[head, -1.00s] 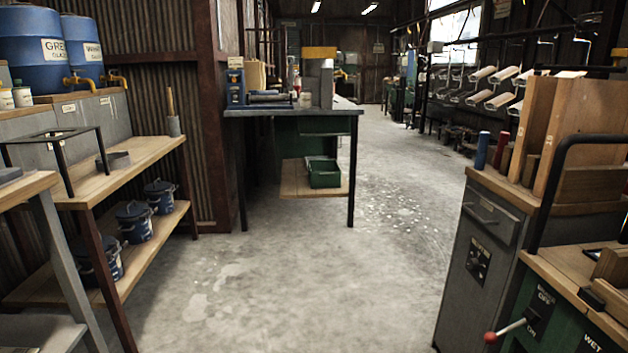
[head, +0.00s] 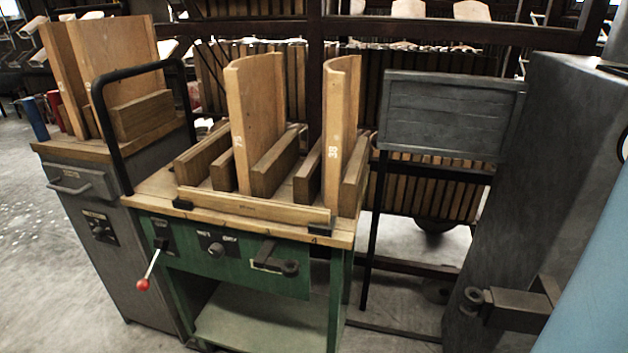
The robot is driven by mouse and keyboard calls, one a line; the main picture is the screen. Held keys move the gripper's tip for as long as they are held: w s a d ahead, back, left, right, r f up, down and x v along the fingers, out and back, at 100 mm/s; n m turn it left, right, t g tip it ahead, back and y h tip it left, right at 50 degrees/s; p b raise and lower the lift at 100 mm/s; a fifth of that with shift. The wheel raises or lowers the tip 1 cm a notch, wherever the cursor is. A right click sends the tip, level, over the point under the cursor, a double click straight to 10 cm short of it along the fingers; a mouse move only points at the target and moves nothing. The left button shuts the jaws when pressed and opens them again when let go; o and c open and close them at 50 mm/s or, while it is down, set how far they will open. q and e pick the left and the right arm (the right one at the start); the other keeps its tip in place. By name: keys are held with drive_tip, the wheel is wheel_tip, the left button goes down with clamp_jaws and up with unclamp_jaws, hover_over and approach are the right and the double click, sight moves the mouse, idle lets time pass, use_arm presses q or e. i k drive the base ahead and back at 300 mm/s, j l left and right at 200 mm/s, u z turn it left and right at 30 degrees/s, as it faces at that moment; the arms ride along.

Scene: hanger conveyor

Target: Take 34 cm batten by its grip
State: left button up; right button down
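A long, thin wooden batten (head: 255,206) lies along the front edge of the green bench's wooden top in the head view. Small markings on its front face are too small to read. A small black block (head: 183,204) is at its left end and another black block (head: 320,229) is at its right end. I cannot tell which part of the batten is its grip. Neither of my grippers shows in the view.
Behind the batten, two curved boards marked 75 (head: 256,112) and 38 (head: 340,125) stand among wooden blocks. A black tubular rail (head: 107,125) rises at left. A red-knobbed lever (head: 143,284) projects in front. A dark grey panel (head: 450,112) stands at right.

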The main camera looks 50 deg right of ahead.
sight(285, 213)
drive_tip(key=z, duration=1.2)
